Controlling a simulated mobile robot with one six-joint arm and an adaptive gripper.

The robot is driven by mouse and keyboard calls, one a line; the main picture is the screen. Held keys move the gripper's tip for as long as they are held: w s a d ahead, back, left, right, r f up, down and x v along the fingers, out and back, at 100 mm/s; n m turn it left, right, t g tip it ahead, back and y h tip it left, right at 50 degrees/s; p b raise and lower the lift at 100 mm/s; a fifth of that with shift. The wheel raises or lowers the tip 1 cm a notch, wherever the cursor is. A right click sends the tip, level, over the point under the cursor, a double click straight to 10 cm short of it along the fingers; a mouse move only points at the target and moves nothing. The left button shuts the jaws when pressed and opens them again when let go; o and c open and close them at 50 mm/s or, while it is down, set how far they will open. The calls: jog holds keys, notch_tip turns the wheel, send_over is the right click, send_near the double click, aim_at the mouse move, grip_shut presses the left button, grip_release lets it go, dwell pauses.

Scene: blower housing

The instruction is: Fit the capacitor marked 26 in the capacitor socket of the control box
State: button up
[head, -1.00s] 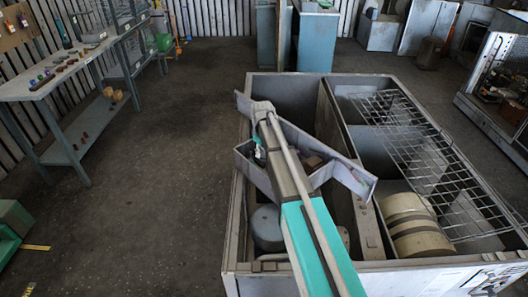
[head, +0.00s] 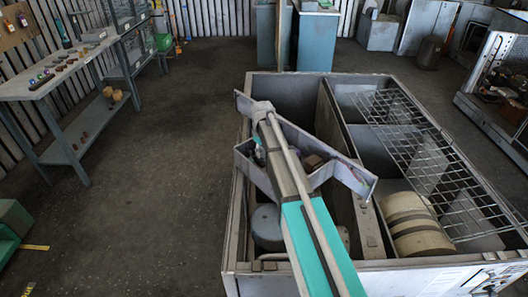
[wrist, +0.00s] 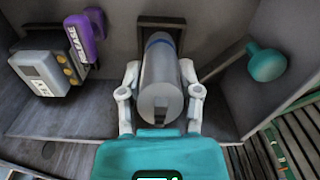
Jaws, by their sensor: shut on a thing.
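A grey cylindrical capacitor (wrist: 160,88) with a blue band near its far end shows in the middle of the wrist view. No number can be read on it. My gripper (wrist: 159,72) is shut on it, with one pale finger on each side. In the head view, the grey control box (head: 350,180) with slanted walls is in the housing, and my arm hides the gripper and capacitor.
Near the capacitor are a purple labelled part (wrist: 84,36), a pale block with brass terminals (wrist: 48,70) and a teal knob (wrist: 266,64) on a stem. The open housing (head: 228,230) holds a wire grille (head: 430,150) and a beige drum (head: 412,225). A workbench (head: 45,85) stands at left.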

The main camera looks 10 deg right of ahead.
jog(key=shift+f+b, duration=0.7)
jog(key=shift+f, duration=0.05)
jog(key=o, duration=1)
jog(key=shift+o, duration=0.2)
jog(key=shift+r, duration=0.1)
notch_tip(320, 180, up, 9)
jog(key=p, duration=0.9)
jog(key=shift+r, duration=0.15)
jog(key=shift+r+p, duration=0.35)
jog(key=shift+p, duration=0.25)
